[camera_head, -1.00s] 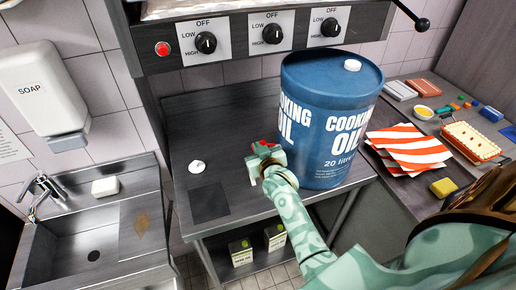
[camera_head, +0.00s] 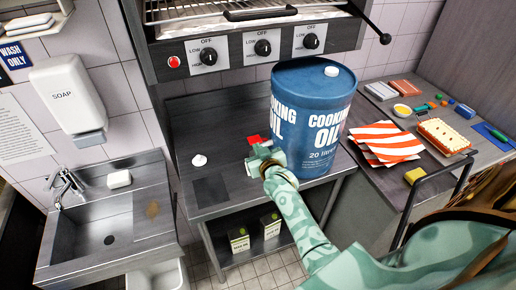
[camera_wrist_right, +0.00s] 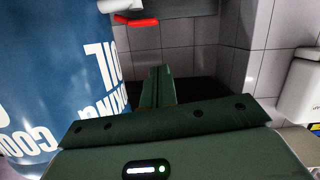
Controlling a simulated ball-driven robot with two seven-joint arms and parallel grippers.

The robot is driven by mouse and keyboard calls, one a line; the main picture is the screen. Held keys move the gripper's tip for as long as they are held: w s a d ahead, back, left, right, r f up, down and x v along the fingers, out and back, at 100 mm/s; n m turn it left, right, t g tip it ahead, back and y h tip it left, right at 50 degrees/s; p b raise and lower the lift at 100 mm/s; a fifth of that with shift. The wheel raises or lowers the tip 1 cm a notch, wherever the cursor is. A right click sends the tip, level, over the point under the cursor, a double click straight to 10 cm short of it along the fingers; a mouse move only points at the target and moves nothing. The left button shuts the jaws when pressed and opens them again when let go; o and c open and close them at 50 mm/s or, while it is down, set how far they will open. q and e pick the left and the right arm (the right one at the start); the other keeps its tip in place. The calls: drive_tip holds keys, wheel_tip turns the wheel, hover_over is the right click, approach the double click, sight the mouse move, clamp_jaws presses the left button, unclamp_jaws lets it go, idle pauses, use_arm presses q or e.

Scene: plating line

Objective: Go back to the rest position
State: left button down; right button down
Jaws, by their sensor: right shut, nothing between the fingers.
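My right gripper (camera_head: 258,150) is above the steel counter, just left of the blue cooking oil drum, in the head view. Its fingers (camera_wrist_right: 157,88) are together and empty in the right wrist view. The blue cooking oil drum (camera_head: 312,95) stands upright on the counter and fills the left of the right wrist view (camera_wrist_right: 50,60). A red thing (camera_head: 253,139) shows at the gripper's tip in the head view; I cannot tell what it is. My left gripper is not in view.
The steel counter (camera_head: 225,130) holds a small white knob-like thing (camera_head: 199,160) and a dark square (camera_head: 211,190). A sink (camera_head: 105,235) and soap dispenser (camera_head: 70,95) are at left. At right, a side counter (camera_head: 375,180) carries striped cloths (camera_head: 385,142) and a yellow sponge (camera_head: 414,175).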

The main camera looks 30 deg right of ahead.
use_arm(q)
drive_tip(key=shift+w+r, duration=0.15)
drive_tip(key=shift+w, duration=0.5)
use_arm(e)
drive_tip(key=shift+f, duration=0.1)
drive_tip(key=shift+s, duration=0.1)
